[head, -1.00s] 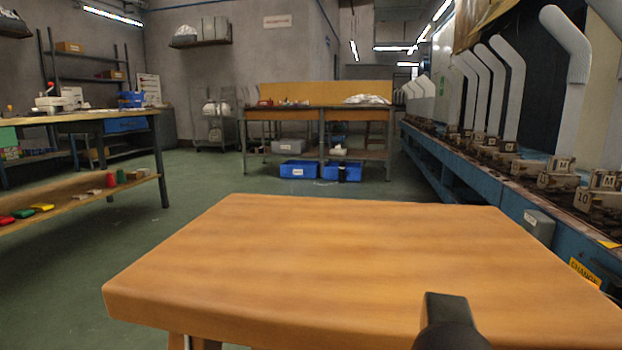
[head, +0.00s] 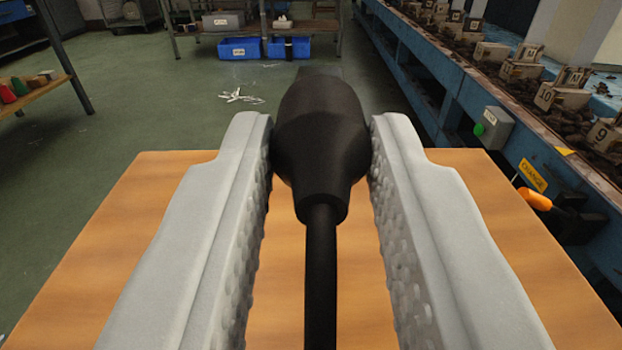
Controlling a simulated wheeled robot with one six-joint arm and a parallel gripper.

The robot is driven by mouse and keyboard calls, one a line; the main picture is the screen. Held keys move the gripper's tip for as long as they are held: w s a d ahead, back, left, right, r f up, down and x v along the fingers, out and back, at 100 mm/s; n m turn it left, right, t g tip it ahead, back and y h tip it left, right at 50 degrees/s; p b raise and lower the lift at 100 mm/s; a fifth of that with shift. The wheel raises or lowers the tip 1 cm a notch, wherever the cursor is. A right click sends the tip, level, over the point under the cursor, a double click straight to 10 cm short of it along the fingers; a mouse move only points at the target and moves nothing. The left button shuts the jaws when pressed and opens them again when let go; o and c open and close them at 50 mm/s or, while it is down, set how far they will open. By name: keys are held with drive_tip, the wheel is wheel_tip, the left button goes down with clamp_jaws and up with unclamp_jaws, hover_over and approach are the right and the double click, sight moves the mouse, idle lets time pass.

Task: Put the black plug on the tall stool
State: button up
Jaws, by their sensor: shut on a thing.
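The black plug (head: 320,130) is in the middle of the head view, with its black cable (head: 320,275) running down toward me. My gripper (head: 320,145) has its two pale, dimpled fingers shut on the plug, one on each side. The tall stool (head: 160,215) has a wooden top that fills the lower part of the view behind the fingers. The plug's body overlaps the stool's far edge in the picture. I cannot tell how high the plug is above the top, and the fingers hide much of the top.
A blue machine bench (head: 455,85) with dirty metal parts runs along the right, with a grey switch box (head: 493,130) and an orange handle (head: 535,198). Blue bins (head: 240,48) sit under a far table. Green floor lies open beyond the stool and to the left.

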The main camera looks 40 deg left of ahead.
sight(316, 341)
drive_tip(key=shift+w+a+f, duration=0.15)
drive_tip(key=shift+w, duration=0.1)
drive_tip(key=shift+f, duration=4.8)
drive_tip(key=shift+f, duration=0.1)
drive_tip(key=o, duration=1)
drive_tip(key=shift+s, duration=0.2)
drive_tip(key=v, duration=1.1)
drive_tip(key=shift+s+d, duration=0.2)
drive_tip(key=shift+d, duration=0.05)
